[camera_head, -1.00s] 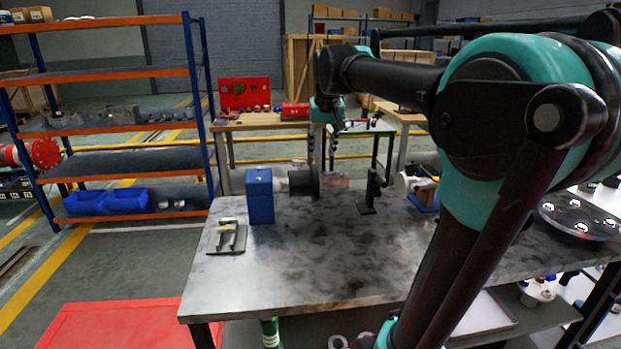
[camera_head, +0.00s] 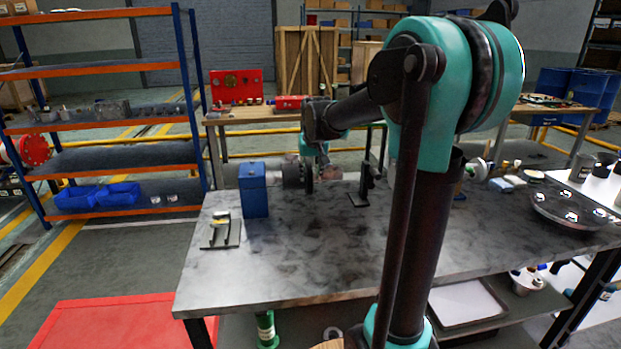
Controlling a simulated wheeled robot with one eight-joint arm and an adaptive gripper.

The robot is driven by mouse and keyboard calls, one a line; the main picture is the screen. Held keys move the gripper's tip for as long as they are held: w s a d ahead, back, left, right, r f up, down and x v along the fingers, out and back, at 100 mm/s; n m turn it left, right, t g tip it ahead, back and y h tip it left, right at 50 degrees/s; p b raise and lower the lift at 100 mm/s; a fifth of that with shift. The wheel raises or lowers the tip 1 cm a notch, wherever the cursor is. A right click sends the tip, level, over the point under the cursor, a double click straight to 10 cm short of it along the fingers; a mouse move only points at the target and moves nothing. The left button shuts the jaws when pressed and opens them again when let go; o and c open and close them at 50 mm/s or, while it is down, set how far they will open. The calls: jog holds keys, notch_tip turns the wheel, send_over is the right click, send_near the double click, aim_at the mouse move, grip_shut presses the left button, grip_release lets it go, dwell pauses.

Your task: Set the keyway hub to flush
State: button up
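A blue block (camera_head: 253,189) stands on the far left part of the metal-topped bench. A dark round hub (camera_head: 292,176) sits just right of it, on what looks like a shaft along the back of the bench. I take this to be the keyway hub; its keyway and end face are too small to make out. My gripper (camera_head: 310,181) hangs from the teal wrist at the hub's right side. It is small and dark against the hub, so I cannot tell whether it touches the hub or whether its fingers are open.
A black upright stand (camera_head: 362,186) is right of the hub. A small plate with metal pieces (camera_head: 221,232) lies at the bench's left. The bench top (camera_head: 300,258) is clear in front. A round dark tray (camera_head: 572,207) is at the right.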

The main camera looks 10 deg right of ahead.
jog(key=shift+x, duration=1.05)
grip_shut()
